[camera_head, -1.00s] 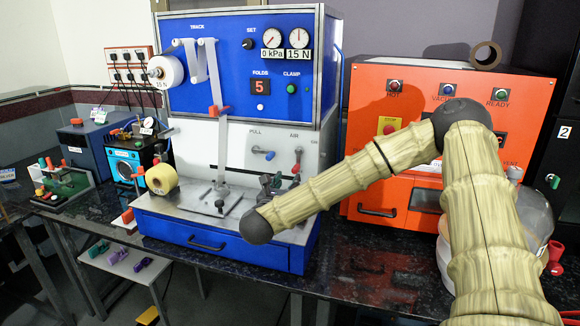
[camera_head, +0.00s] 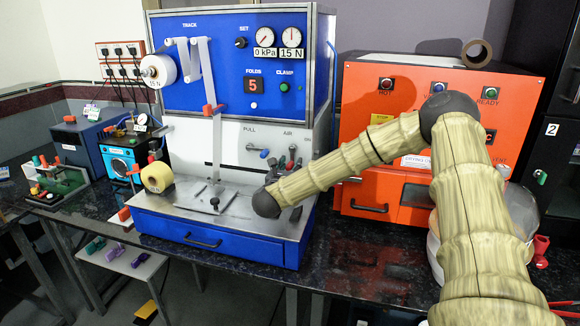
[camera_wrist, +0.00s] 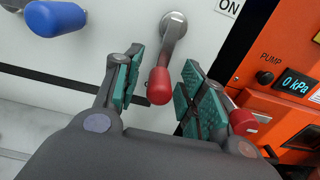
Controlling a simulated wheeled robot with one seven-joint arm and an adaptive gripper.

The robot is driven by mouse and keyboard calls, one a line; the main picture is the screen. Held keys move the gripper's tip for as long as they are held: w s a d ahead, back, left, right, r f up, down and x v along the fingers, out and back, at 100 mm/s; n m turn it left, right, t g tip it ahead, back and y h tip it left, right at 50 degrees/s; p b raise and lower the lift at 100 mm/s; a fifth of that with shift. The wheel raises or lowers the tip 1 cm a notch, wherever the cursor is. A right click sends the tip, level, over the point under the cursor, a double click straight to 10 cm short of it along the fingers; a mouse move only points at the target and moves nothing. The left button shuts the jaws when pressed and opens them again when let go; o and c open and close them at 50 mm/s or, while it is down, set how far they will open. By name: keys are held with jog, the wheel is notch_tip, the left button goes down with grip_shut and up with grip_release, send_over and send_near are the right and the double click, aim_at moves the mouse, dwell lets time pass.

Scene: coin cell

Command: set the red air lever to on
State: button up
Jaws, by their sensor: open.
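The red air lever (camera_wrist: 160,86) hangs from a round metal pivot on the white panel in the wrist view, its red grip pointing down and slightly left. My gripper (camera_wrist: 163,60) is open, with one green-padded finger on each side of the red grip; gaps show on both sides. The ON label (camera_wrist: 229,6) is at the upper right of the pivot. In the head view my gripper (camera_head: 281,166) is at the white panel of the blue machine (camera_head: 228,90), just below the AIR label, and partly covers the lever.
A blue-gripped lever (camera_wrist: 55,18) sits left of my fingers. The orange machine (camera_wrist: 280,55) stands close on the right, with its pump display at 0 kPa. A red rounded piece (camera_wrist: 242,121) shows beside my right finger. A tape roll (camera_head: 157,177) is at the machine's left.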

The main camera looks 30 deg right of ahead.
jog(key=shift+c, duration=0.2)
grip_shut()
